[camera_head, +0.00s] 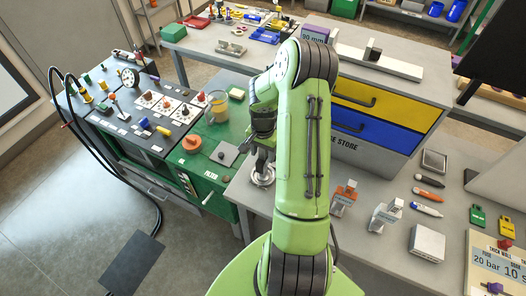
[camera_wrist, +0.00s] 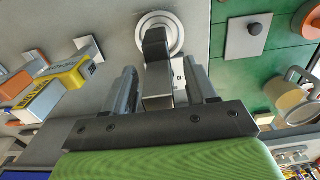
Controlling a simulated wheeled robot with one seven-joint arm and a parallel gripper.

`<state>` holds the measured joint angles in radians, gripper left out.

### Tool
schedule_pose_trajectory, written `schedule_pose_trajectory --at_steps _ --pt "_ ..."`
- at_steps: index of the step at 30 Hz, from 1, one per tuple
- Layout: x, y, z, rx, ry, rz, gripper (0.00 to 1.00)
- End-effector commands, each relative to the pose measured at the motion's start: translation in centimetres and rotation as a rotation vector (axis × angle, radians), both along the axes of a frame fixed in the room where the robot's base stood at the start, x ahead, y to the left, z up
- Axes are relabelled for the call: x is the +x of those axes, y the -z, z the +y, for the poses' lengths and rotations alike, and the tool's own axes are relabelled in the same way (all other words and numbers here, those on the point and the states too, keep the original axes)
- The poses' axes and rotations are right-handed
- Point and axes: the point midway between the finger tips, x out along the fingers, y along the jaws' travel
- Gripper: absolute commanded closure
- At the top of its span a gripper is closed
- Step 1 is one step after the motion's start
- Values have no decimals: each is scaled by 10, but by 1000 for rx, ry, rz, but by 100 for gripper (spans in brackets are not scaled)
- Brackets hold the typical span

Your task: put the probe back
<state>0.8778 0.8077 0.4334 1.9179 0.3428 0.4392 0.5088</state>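My gripper (camera_wrist: 162,88) points down at the bench, beside the green cart. In the wrist view its two dark fingers stand apart, with a dark, square-edged upright piece (camera_wrist: 156,45) between them. This piece may be the probe, but I cannot tell for sure. A gap shows on its right side, and its left side is close to the left finger. It stands at a round pale metal disc (camera_wrist: 172,20) on the grey surface. In the head view the disc (camera_head: 263,178) shows just below my gripper (camera_head: 262,155), and my arm hides much of the area.
The green cart (camera_head: 225,112) on the left carries a beaker (camera_head: 217,107), an orange round part (camera_head: 191,143) and a grey plate (camera_head: 224,154). A drawer cabinet (camera_head: 375,100) stands behind.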

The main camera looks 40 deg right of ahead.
Motion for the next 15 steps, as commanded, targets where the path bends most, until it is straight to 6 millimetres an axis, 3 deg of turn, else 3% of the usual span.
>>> schedule_pose_trajectory --at_steps 8,11,15 --pt "0 -6 0 0 1 0 43" --pt "1 -25 -1 -5 0 -4 43" --pt "1 -65 -1 -7 0 -6 43"
